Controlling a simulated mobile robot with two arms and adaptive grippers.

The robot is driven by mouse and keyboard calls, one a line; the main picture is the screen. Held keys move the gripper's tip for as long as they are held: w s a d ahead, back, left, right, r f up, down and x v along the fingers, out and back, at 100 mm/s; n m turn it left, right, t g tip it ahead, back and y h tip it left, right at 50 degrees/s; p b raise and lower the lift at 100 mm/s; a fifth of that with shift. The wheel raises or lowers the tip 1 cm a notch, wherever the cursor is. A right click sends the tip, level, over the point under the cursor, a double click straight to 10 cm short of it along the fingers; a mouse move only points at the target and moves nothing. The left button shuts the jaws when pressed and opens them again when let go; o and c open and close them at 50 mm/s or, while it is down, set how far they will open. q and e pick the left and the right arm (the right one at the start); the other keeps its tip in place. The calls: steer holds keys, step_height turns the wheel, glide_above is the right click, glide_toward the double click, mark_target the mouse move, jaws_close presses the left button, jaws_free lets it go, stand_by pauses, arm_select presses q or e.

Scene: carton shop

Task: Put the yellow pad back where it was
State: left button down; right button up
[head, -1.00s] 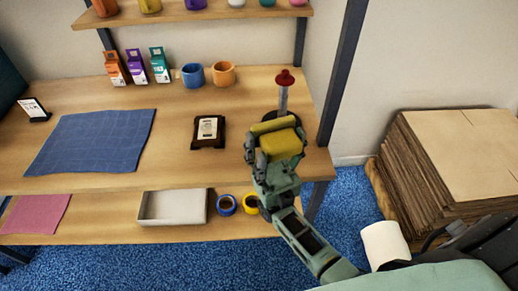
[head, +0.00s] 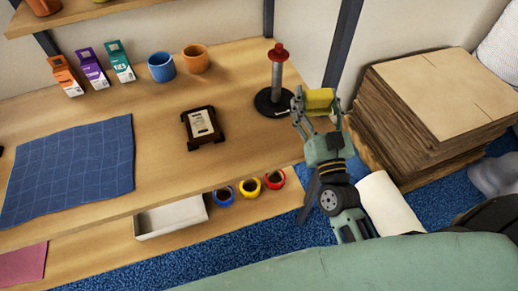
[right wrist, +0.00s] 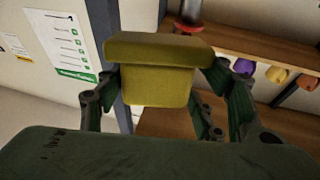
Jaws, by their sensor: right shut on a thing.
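The yellow pad (head: 319,99) is held between the fingers of my right gripper (head: 318,108), off the right end of the wooden table and above its surface level. In the right wrist view the yellow pad (right wrist: 157,70) fills the space between the fingers of my right gripper (right wrist: 160,92), with its thicker top edge towards the camera's upper side. A stand with a dark round base, grey post and red knob (head: 277,80) is on the table just left of the gripper. My left gripper does not show in either view.
Tape rolls (head: 249,187) and a grey tray (head: 170,217) sit on the lower shelf. Stacked cardboard (head: 425,110) stands at right.

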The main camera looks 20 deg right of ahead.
steer(key=a+f+g+y, duration=0.1)
steer(key=a+f, duration=0.2)
steer(key=a, duration=0.1)
steer(key=w+a+f+n+g+y, duration=0.1)
steer(key=a+f+y, duration=0.1)
steer(key=a, duration=0.3)
steer(key=w+a+f+n+g+y, duration=0.1)
steer(key=a+f, duration=0.3)
steer(key=shift+w+a+f, duration=0.2)
steer(key=shift+a+f, duration=0.4)
step_height(320, 180, down, 3)
steer(key=shift+f+n+b, duration=0.2)
steer(key=shift+n+b, duration=0.1)
steer(key=shift+b, duration=0.25)
steer(key=shift+f, duration=0.3)
steer(key=o, duration=1)
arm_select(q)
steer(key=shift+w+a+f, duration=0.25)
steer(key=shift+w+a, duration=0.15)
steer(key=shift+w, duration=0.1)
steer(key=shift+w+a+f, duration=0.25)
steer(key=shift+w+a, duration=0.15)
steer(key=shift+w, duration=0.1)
arm_select(e)
steer(key=shift+o, duration=0.2)
